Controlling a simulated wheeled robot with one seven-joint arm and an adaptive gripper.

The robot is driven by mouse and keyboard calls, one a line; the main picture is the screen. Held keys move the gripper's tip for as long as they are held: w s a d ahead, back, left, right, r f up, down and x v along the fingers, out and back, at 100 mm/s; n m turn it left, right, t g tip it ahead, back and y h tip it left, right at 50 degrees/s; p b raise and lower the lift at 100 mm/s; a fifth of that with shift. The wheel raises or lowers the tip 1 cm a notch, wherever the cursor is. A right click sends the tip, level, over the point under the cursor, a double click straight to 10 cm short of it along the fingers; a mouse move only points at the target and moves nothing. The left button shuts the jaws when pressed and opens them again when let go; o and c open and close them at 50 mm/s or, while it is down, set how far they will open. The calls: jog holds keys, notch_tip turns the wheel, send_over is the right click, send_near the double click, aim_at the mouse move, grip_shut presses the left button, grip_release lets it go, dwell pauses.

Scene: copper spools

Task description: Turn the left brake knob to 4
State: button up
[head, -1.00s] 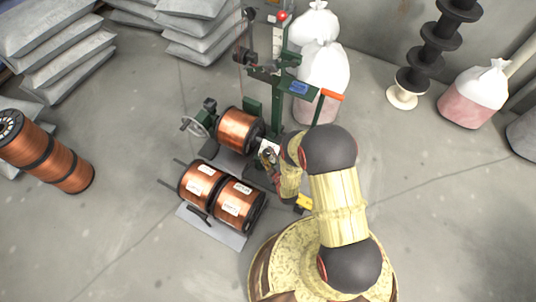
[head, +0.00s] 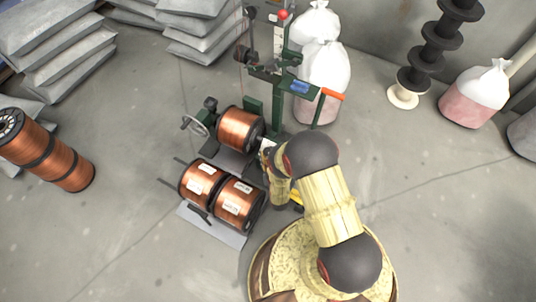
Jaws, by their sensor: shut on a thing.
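The green winding machine (head: 278,108) stands in the middle of the head view, with a copper spool (head: 239,129) mounted on its left side. My gripper (head: 265,149) is at the machine's front, just right of that spool and beside a small white plate (head: 269,143). It is shut on a small part there, which looks to be the left brake knob. My wrist and fingers hide the knob, and its setting cannot be read.
Two copper spools (head: 238,202) lie on a grey plate (head: 216,226) in front of the machine.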

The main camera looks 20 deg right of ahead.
jog(key=o, duration=0.8)
jog(key=shift+s+a+f, duration=0.1)
jog(key=shift+a+f, duration=0.05)
jog(key=shift+f, duration=0.05)
jog(key=o, duration=0.3)
jog(key=shift+r, duration=0.1)
jog(key=s, duration=0.4)
jog(key=s+r, duration=0.1)
jog(key=s, duration=0.2)
jog(key=shift+s+a, duration=0.1)
jog(key=shift+a, duration=0.2)
